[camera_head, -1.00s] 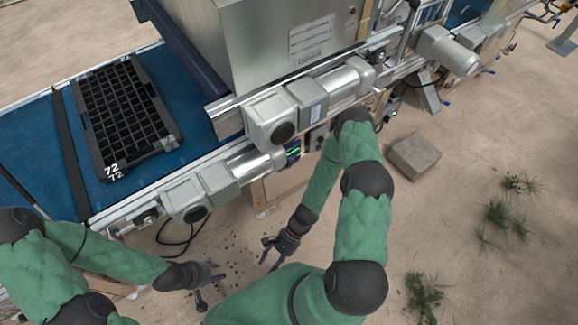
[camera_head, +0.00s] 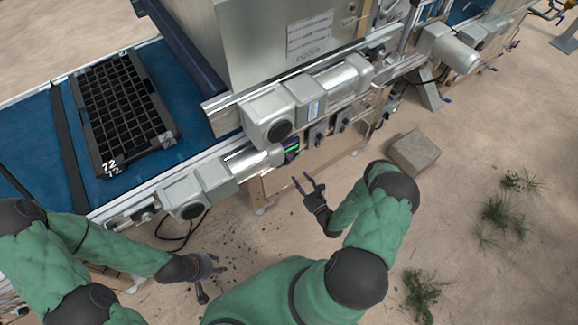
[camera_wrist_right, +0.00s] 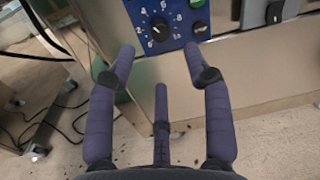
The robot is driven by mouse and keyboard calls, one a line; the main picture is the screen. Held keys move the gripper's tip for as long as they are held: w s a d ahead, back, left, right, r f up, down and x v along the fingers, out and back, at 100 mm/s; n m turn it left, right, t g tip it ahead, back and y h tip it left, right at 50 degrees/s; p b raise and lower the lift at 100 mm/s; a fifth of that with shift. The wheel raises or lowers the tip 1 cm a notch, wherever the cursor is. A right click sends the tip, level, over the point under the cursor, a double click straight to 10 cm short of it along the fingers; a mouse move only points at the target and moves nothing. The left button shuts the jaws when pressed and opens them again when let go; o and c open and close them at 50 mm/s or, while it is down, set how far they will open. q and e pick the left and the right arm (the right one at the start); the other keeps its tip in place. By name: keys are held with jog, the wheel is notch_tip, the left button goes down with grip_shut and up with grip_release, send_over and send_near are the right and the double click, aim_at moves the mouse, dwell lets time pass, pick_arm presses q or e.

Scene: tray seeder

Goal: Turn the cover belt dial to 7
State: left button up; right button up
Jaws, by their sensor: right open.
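A blue control panel (camera_head: 291,150) with a lit green strip sits on the machine's side below the conveyor. In the right wrist view it is a blue plate (camera_wrist_right: 178,42) at the top edge, cut off above. It bears a black dial (camera_wrist_right: 160,29) ringed by white numbers and part of a second dial (camera_wrist_right: 200,29). Labels and exact pointer settings are too small to read. My right gripper (camera_head: 308,181) is open and empty, below and in front of the panel, its fingers (camera_wrist_right: 160,62) apart from the dials. My left gripper (camera_head: 213,278) is open and empty, low over the ground.
Grey switch boxes (camera_head: 317,136) are mounted right of the panel. Grey motors (camera_head: 268,118) jut out above and left of it. A black seed tray (camera_head: 122,108) lies on the blue belt (camera_head: 28,130). A stone block (camera_head: 414,153) stands on sandy ground to the right. Black cables hang below.

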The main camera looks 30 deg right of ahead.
aim_at(288, 164)
jog(key=w+b, duration=0.2)
jog(key=w, duration=0.7)
jog(key=shift+a, duration=0.15)
grip_shut()
